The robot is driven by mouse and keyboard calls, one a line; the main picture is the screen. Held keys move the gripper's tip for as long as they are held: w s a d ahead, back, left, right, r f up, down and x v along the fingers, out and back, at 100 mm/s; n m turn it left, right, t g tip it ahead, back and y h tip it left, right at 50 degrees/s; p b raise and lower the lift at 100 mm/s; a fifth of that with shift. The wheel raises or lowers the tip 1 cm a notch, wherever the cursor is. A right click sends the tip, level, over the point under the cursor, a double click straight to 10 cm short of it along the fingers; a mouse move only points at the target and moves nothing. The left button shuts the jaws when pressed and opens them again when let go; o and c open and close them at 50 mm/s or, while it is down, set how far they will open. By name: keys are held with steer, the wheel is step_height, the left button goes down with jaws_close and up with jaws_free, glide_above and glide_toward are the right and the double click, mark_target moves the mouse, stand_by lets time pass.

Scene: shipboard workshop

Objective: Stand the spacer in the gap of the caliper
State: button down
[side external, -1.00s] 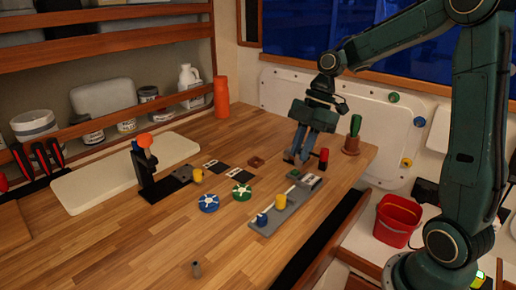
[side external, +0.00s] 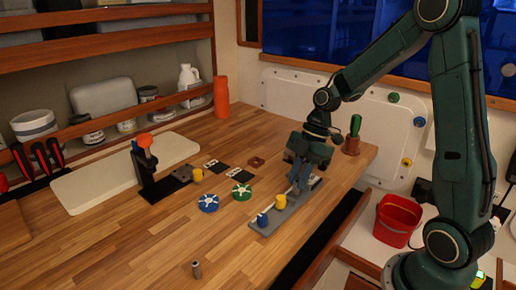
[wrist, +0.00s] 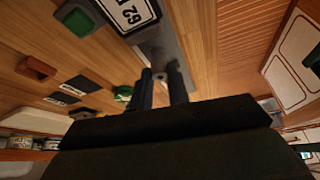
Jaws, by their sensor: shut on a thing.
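The caliper is a long grey base (side external: 258,230) near the table's right edge. It carries a blue piece (side external: 262,220) and a yellow piece (side external: 280,202), with a small gap between them. Its numbered display (wrist: 130,12) shows in the wrist view. The spacer, a small grey cylinder (side external: 196,269), stands upright alone near the table's front. My gripper (side external: 294,190) is over the far part of the caliper, well away from the spacer. In the wrist view its fingers (wrist: 161,80) are close together on a grey part there; exactly which part is hidden.
Green (side external: 241,192) and blue (side external: 208,203) discs lie left of the caliper. A black stand (side external: 152,186) with an orange top is farther left. A green-handled bell-like object (side external: 353,135) stands behind my gripper. The front left table is clear.

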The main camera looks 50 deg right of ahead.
steer(key=shift+f, duration=0.35)
steer(key=c, duration=1.3)
jaws_free()
steer(key=shift+c, duration=0.2)
steer(key=shift+r, duration=0.15)
steer(key=v, duration=1.2)
steer(key=shift+s+r, duration=0.1)
